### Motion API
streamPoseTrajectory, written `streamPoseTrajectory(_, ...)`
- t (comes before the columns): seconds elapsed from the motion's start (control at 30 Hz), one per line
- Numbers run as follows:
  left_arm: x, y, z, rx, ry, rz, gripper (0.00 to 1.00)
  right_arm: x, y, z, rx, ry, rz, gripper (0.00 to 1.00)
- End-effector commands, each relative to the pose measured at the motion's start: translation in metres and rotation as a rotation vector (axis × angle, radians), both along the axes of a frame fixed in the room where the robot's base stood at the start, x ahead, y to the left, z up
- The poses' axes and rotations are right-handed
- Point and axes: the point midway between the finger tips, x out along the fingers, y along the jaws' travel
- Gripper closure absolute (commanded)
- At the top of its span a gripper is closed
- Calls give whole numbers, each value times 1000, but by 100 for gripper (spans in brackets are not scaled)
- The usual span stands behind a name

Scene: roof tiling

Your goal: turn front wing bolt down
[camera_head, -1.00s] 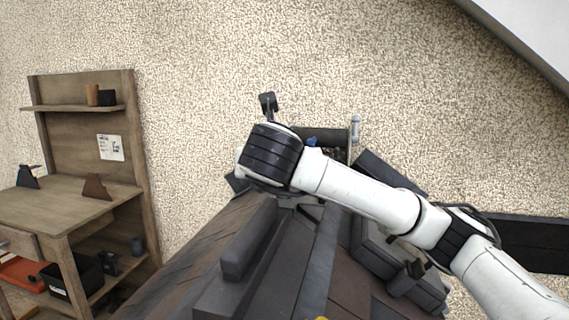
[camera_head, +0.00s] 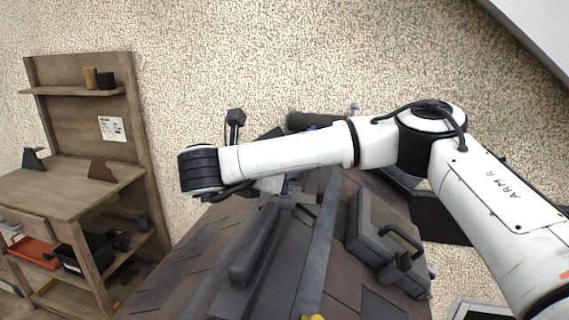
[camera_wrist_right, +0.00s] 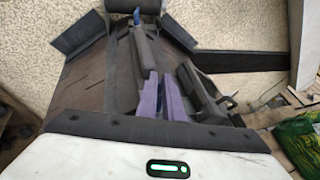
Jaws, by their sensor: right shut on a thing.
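My right arm reaches in from the right of the head view, and its forearm passes over the roof. My right gripper (camera_head: 288,193) is partly hidden under the forearm, low over the roof ridge. It is shut on a small part, which looks like the front wing bolt; the bolt itself is mostly hidden. A long dark bar (camera_head: 256,243) lies along the roof in front of the gripper. My left gripper is not in view.
A dark case with a handle (camera_head: 385,235) sits on the roof to the right. A wooden workbench with shelves (camera_head: 75,190) stands at the left. A yellow thing (camera_head: 313,317) just shows at the bottom edge. A textured wall (camera_head: 250,50) rises behind.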

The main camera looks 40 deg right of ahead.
Motion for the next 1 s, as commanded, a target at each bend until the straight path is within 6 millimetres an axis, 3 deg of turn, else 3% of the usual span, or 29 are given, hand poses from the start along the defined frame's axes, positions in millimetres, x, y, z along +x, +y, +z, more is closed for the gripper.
streamPoseTrajectory(0.03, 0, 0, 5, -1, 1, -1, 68, 3, 1, 12, -7, -21, -20, 100)
streamPoseTrajectory(0.83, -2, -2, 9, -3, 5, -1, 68, 2, 0, 9, -4, -18, -122, 100)
streamPoseTrajectory(0.9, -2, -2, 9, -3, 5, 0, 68, 2, 0, 9, -4, -18, -122, 81)
streamPoseTrajectory(1.0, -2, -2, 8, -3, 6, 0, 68, 1, 0, 7, -3, -13, -122, 74)
